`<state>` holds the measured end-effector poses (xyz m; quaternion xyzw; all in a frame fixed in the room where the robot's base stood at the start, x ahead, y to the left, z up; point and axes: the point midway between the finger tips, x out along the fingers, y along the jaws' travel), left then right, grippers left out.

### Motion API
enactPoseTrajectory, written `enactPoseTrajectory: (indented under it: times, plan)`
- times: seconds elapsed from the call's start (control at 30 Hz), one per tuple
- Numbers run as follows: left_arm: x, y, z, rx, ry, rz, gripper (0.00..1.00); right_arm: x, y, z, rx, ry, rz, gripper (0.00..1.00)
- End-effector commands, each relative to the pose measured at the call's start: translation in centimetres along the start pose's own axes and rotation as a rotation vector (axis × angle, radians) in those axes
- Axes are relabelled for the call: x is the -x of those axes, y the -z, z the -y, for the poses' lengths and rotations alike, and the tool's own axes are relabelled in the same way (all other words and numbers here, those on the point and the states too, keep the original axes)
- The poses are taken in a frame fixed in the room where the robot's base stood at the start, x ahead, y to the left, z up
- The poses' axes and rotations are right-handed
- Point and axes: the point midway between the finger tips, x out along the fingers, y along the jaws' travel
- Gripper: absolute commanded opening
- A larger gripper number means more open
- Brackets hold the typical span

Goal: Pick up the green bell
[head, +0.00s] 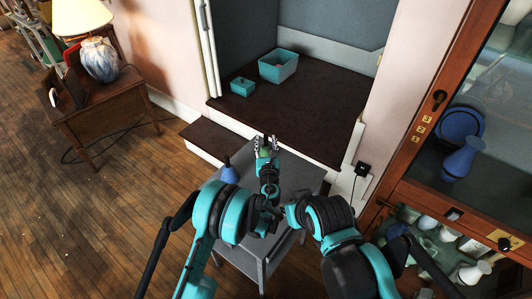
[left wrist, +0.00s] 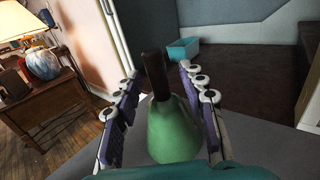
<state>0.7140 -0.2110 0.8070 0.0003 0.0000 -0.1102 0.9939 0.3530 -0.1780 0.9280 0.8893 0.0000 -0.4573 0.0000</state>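The green bell (left wrist: 175,132) with a dark brown handle (left wrist: 155,76) stands between the fingers of my left gripper in the left wrist view. My left gripper (left wrist: 157,72) is open around it. A gap shows between the left finger and the bell; the right finger is very close to the bell, and I cannot tell if it touches. In the head view my left gripper (head: 268,143) is over the far part of the grey table (head: 252,262), with a little of the green bell (head: 264,153) showing. My right gripper cannot be made out.
A blue bell (head: 229,174) stands on the table's left part. Beyond are a dark platform (head: 315,110) with two teal boxes (head: 278,66) (head: 242,87) and a step (head: 200,140). A wooden cabinet (head: 405,150) stands right, a side table with lamp (head: 100,60) left.

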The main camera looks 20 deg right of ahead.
Motion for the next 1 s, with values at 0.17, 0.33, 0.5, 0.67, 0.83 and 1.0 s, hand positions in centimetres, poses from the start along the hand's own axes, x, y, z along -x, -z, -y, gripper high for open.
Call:
enactPoseTrajectory:
  times: [0.17,0.33,0.5,0.67,0.83,1.0]
  plan:
    - [0.0,0.0,0.0,0.000,0.000,0.000,0.00,0.0,0.0,0.0,0.000,0.000,0.000,0.18]
    - [0.0,0.0,0.0,0.000,0.000,0.000,0.00,0.0,0.0,0.0,0.000,0.000,0.000,0.18]
    - [0.0,0.0,0.0,0.000,0.000,0.000,0.00,0.0,0.0,0.0,0.000,0.000,0.000,0.18]
    - [0.0,-0.1,0.0,0.000,0.000,0.000,0.00,0.0,0.0,0.0,0.000,0.000,0.000,0.18]
    - [-0.1,-0.8,-0.1,0.000,-0.001,0.000,0.00,0.3,0.2,0.0,0.000,0.000,0.000,0.18]
    - [-0.6,-2.5,-0.4,0.000,-0.003,0.000,0.00,0.9,0.7,0.0,0.000,0.000,0.000,0.18]
